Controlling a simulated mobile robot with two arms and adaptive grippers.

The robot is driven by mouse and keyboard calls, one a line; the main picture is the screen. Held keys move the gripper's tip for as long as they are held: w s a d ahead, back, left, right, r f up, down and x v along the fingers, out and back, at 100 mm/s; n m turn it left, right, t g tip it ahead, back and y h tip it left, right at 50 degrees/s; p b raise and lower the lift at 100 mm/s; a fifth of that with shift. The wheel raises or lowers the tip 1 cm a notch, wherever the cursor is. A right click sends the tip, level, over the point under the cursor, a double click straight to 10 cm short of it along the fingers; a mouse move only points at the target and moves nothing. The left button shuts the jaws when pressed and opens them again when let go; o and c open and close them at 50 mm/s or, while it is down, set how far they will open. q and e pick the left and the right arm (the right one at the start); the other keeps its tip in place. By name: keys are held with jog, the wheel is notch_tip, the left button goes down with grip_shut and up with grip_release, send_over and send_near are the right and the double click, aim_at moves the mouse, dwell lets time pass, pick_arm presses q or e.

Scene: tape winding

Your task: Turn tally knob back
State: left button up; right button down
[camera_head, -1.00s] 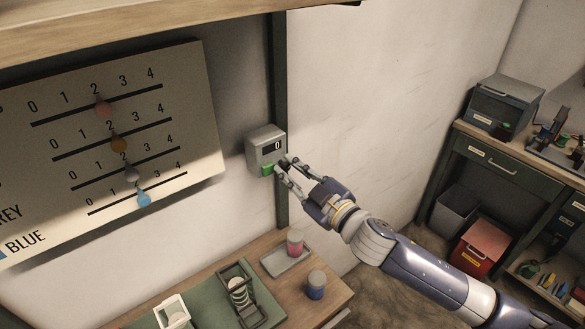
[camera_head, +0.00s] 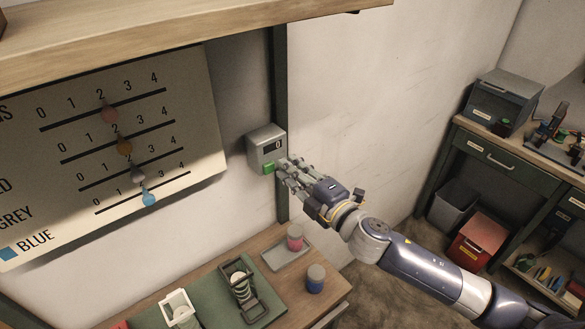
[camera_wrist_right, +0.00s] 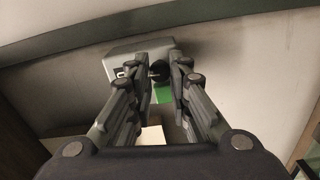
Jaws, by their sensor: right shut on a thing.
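The tally box (camera_head: 266,147) is a small grey unit on the dark post by the wall, with a dark display (camera_head: 272,147) that seems to read 0 and a green part (camera_head: 268,168) low on its front. My right gripper (camera_head: 285,166) is at the box's right side. In the right wrist view the box (camera_wrist_right: 125,62) is straight ahead, and a dark round knob (camera_wrist_right: 158,74) sits between the fingertips (camera_wrist_right: 166,76). The right gripper is shut on the knob. The fingers partly hide it. My left gripper is not in view.
A board with numbered sliders (camera_head: 190,110) hangs left of the post. Below are a bench with a green mat (camera_head: 205,310), a winding fixture (camera_head: 240,285), a tray (camera_head: 272,258) with a pink spool (camera_head: 295,238), and a blue spool (camera_head: 316,279). A wooden shelf (camera_head: 200,40) overhangs above.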

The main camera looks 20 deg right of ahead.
jog(key=shift+n, duration=0.6)
jog(key=c, duration=1.5)
grip_release()
jog(key=shift+s, duration=0.1)
jog(key=v, duration=1.1)
jog(key=shift+s+d, duration=0.15)
jog(key=shift+s, duration=0.25)
